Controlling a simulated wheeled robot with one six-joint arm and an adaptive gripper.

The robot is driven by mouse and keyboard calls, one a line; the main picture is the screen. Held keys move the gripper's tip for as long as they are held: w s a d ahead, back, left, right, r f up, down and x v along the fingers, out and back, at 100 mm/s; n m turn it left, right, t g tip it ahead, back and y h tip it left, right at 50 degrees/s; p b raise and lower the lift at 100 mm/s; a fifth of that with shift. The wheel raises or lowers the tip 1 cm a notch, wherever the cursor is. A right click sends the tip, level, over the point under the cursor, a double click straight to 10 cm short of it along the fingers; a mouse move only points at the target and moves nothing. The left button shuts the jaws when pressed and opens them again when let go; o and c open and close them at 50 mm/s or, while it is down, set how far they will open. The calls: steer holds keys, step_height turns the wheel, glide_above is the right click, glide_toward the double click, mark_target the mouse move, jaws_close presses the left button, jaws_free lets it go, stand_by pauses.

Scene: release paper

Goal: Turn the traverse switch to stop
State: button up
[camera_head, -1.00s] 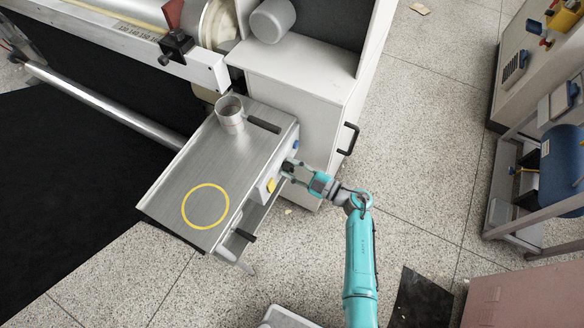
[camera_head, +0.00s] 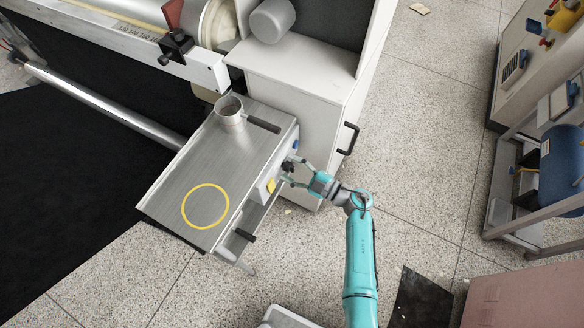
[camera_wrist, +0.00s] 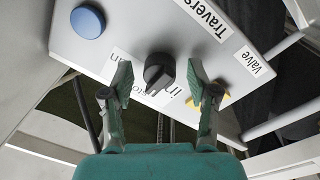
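The traverse switch is a black rotary knob (camera_wrist: 158,72) on a white panel, under the printed "Traverse" label (camera_wrist: 205,15). The knob's ridge runs nearly up and down in the wrist view, tilted a little. Lettered labels lie on both sides of it, partly covered by my fingers. In the head view the knob (camera_head: 287,166) sits on the side of the metal table's control box. My gripper (camera_head: 293,172) is open in front of the panel. In the wrist view its two fingers stand left and right of the knob, with a gap on each side.
A blue button (camera_wrist: 88,22) is at the upper left of the panel. A metal cup (camera_head: 231,114) stands on the steel tabletop (camera_head: 205,165). A white cabinet (camera_head: 300,95) adjoins it.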

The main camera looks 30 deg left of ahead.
steer(key=d, duration=1.2)
steer(key=shift+s+f, duration=0.25)
steer(key=shift+s, duration=0.15)
steer(key=s+d+r+m+t+h, duration=0.4)
steer(key=s+d+r+m+h, duration=0.2)
steer(key=s, duration=0.5)
steer(key=s+d+r+m+t+h, duration=0.5)
steer(key=s+d+m, duration=0.5)
steer(key=s, duration=0.2)
steer(key=s+d+r+m+t+h, duration=0.4)
steer(key=s+d+r+m+h, duration=0.3)
steer(key=s+d+m, duration=0.2)
steer(key=shift+s+t, duration=0.3)
steer(key=shift+s, duration=0.95)
steer(key=shift+d, duration=0.1)
